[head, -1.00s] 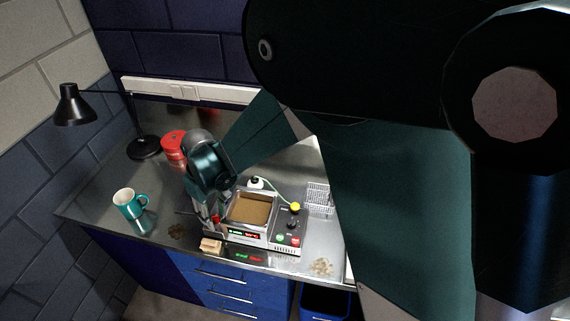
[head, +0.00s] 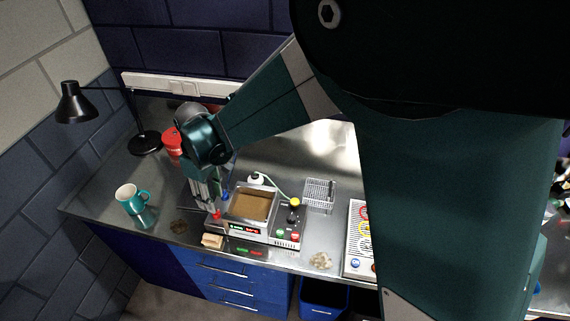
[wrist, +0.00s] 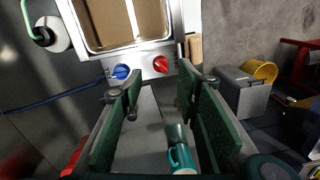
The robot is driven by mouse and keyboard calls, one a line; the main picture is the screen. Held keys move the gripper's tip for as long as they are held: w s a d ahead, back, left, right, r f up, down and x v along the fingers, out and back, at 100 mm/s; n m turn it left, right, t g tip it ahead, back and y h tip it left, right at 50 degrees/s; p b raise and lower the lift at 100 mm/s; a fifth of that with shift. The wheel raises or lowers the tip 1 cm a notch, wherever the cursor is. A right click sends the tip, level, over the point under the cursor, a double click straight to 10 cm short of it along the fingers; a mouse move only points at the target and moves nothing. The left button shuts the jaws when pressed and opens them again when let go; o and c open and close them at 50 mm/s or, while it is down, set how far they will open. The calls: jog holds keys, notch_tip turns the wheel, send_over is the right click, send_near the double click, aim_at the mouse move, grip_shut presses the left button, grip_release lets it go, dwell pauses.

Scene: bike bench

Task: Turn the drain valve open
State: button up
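The cleaner unit (head: 262,232) is a grey box with an open tank of brown liquid, standing on the steel bench. In the wrist view, a blue knob (wrist: 121,71) and a red knob (wrist: 160,64) sit side by side on its side wall; I cannot tell by a label which is the drain valve. The red knob also shows in the head view (head: 216,215), beside my gripper. My gripper (wrist: 160,78) is open and empty. Its fingers point at that wall, the red knob between the fingertips and the blue one just outside the left finger. Contact cannot be told.
A blue hose (wrist: 60,100) runs left from the blue knob. A wooden block (head: 212,240) lies by the unit's front corner. A teal mug (head: 132,199), a red canister (head: 172,143) and a black lamp (head: 75,103) stand left. A wire basket (head: 319,194) is right.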

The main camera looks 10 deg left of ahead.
jog(key=w+d+r+m, duration=0.1)
jog(key=w+d+r, duration=0.1)
jog(key=d+r, duration=0.2)
jog(key=w+d+r+m+t, duration=0.1)
jog(key=d+r, duration=0.4)
jog(key=d, duration=0.6)
jog(key=w+d+r+m+t+y, duration=0.1)
jog(key=w+d+r+m, duration=0.2)
jog(key=d, duration=0.4)
jog(key=shift+w+d+r, duration=0.15)
jog(key=shift+r, duration=0.5)
jog(key=s+a+f+n, duration=0.1)
jog(key=s+a+f, duration=0.1)
jog(key=a+f, duration=0.2)
jog(key=s+a+f+n+h, duration=0.1)
jog(key=s+a+f, duration=0.2)
jog(key=a, duration=0.8)
jog(key=s+a+f+n+b, duration=0.1)
jog(key=s+a+f, duration=0.1)
jog(key=a+f, duration=0.3)
jog(key=shift+s+a+f+g, duration=0.15)
jog(key=shift+a+g, duration=0.05)
jog(key=shift+a, duration=0.45)
jog(key=shift+s+a+f+g, duration=0.1)
jog(key=shift+a+f+g, duration=0.1)
jog(key=shift+a, duration=0.45)
